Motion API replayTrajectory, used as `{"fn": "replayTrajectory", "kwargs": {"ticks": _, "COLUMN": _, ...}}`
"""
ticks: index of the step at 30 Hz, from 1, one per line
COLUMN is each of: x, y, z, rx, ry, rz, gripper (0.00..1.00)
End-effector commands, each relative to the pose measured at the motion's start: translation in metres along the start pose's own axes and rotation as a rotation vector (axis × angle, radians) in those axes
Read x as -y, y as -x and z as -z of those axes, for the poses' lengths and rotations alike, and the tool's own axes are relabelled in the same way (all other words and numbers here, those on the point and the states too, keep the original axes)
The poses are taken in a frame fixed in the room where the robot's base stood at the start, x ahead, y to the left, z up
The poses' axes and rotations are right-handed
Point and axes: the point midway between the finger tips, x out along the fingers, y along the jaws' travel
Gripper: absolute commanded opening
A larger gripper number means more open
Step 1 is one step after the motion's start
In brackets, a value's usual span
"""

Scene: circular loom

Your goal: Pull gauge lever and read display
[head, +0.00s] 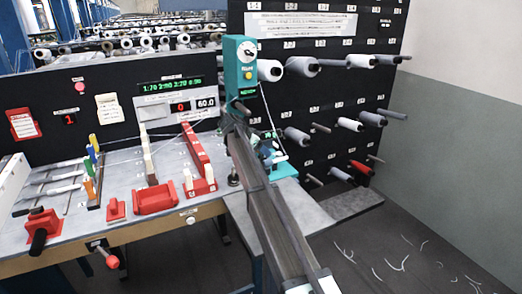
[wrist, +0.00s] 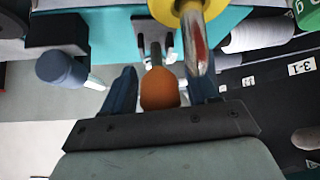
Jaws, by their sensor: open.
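The teal gauge (head: 247,60) stands upright at the centre of the head view, with a round dial on top and a small green-lit display (head: 247,92) too small to read. My gripper (wrist: 160,82) is open, with one finger on each side of an orange knob (wrist: 158,92) on a short metal stem, likely the gauge lever. I cannot tell whether the fingers touch it. The teal body of the gauge (wrist: 118,38) is beyond the knob. In the head view my arm hides the lever and most of the gripper.
A yellow ring with a metal rod (wrist: 193,35) is close to the right finger. A blue-grey knob (wrist: 62,70) sits to the left. A bobbin rack (head: 330,95) stands behind at right. Red fixtures (head: 153,200) occupy the bench at left.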

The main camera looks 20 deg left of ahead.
Motion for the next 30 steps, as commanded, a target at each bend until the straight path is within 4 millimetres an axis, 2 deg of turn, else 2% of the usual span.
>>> {"fn": "replayTrajectory", "kwargs": {"ticks": 4, "x": 0.0, "y": 0.005, "z": 0.0, "rx": 0.0, "ry": 0.0, "rz": 0.0, "gripper": 0.59}}
{"fn": "replayTrajectory", "kwargs": {"ticks": 8, "x": 0.0, "y": 0.019, "z": -0.001, "rx": 0.001, "ry": 0.001, "rz": 0.001, "gripper": 0.59}}
{"fn": "replayTrajectory", "kwargs": {"ticks": 21, "x": 0.001, "y": 0.102, "z": 0.0, "rx": 0.0, "ry": 0.0, "rz": 0.002, "gripper": 0.59}}
{"fn": "replayTrajectory", "kwargs": {"ticks": 25, "x": 0.001, "y": 0.12, "z": 0.0, "rx": 0.0, "ry": 0.0, "rz": 0.002, "gripper": 0.59}}
{"fn": "replayTrajectory", "kwargs": {"ticks": 30, "x": 0.0, "y": 0.134, "z": 0.0, "rx": 0.0, "ry": 0.0, "rz": 0.0, "gripper": 0.59}}
